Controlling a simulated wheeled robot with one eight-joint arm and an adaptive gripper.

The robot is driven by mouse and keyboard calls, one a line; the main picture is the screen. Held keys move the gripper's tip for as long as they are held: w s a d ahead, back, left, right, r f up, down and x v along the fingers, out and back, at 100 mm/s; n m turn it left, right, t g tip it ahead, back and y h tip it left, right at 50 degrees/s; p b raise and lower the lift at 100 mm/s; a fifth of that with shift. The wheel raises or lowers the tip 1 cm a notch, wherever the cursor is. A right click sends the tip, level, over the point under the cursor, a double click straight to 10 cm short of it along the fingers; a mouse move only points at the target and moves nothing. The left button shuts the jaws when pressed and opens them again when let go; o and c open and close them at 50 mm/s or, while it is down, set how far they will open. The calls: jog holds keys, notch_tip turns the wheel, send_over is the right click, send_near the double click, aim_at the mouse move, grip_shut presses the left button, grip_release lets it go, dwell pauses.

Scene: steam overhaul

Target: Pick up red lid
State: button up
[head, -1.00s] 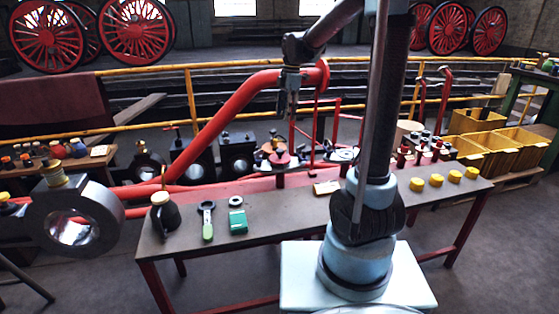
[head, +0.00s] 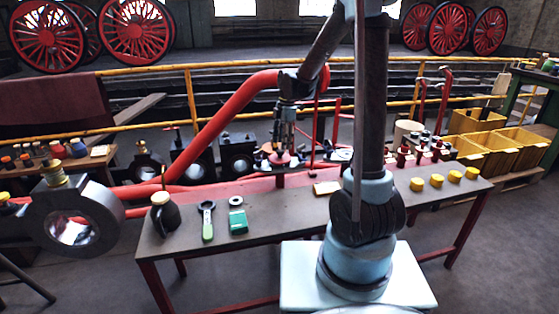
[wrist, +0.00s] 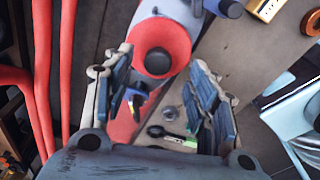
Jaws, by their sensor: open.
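A round red lid (wrist: 170,38) with a dark round centre shows in the wrist view, between and just beyond the fingertips. In the head view the red lid (head: 281,158) sits on a small round stand behind the long table. My gripper (head: 284,143) is directly above it there, pointing down. In the wrist view my gripper (wrist: 160,62) has its two fingers spread apart with nothing held. I cannot tell whether the fingertips touch the lid.
The long table (head: 270,218) holds a dark oil can (head: 163,213), a green-handled tool (head: 207,222), a green box (head: 238,221) and several yellow caps. A thick red pipe (head: 228,115) slopes close to my gripper's left. Yellow bins (head: 487,160) stand at the right.

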aim_at(280, 151)
jog(key=shift+a+f, duration=0.25)
jog(key=shift+f, duration=1.05)
jog(key=shift+a+f, duration=0.2)
jog(key=shift+f, duration=1.1)
grip_shut()
